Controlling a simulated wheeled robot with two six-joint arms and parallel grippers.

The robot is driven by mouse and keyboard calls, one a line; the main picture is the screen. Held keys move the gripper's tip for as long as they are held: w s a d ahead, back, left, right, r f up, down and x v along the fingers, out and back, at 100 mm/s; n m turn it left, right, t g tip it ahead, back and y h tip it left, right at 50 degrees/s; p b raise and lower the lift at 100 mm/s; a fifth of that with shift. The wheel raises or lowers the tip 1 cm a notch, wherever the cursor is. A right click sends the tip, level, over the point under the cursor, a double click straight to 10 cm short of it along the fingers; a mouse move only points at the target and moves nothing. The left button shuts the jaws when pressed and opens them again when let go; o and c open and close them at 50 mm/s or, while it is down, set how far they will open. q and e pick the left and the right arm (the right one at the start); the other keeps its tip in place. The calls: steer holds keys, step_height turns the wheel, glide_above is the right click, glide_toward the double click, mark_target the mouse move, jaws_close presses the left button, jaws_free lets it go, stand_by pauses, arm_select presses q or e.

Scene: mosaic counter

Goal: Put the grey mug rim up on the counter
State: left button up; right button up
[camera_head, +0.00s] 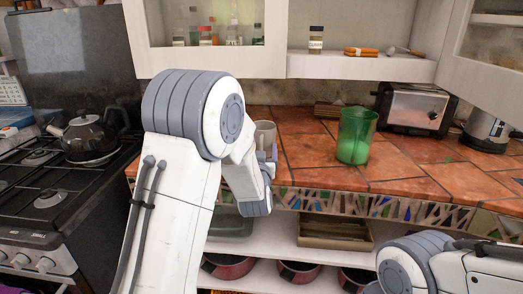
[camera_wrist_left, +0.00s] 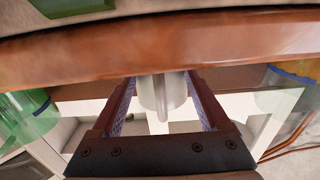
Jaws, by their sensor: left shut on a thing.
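The grey mug (camera_head: 265,132) shows in the head view just behind my left wrist, partly hidden by it, near the counter's front edge. Its rim appears to face up. In the left wrist view the mug (camera_wrist_left: 150,92) sits between the two fingers of my left gripper (camera_wrist_left: 162,88), with its handle towards the camera. My left gripper is shut on it; in the head view the gripper (camera_head: 268,162) is mostly hidden by my arm. The tiled counter (camera_head: 405,185) lies behind and right of it. I cannot tell whether the mug touches the counter. My right gripper is out of view.
A green glass (camera_head: 356,137) stands on the counter right of the mug. A toaster (camera_head: 412,108) and an appliance (camera_head: 486,131) stand farther back. The stove with a kettle (camera_head: 86,135) is at left. Open shelves (camera_head: 285,238) with pans lie below. Tiles around the glass are clear.

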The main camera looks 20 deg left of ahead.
arm_select(q)
steer(key=shift+f, duration=0.25)
steer(key=o, duration=1.5)
steer(key=shift+r, duration=0.1)
steer(key=b+v, duration=0.1)
steer(key=v, duration=0.6)
steer(key=shift+s+d, duration=0.1)
steer(key=shift+b+v, duration=1.6)
steer(key=shift+b, duration=1.4)
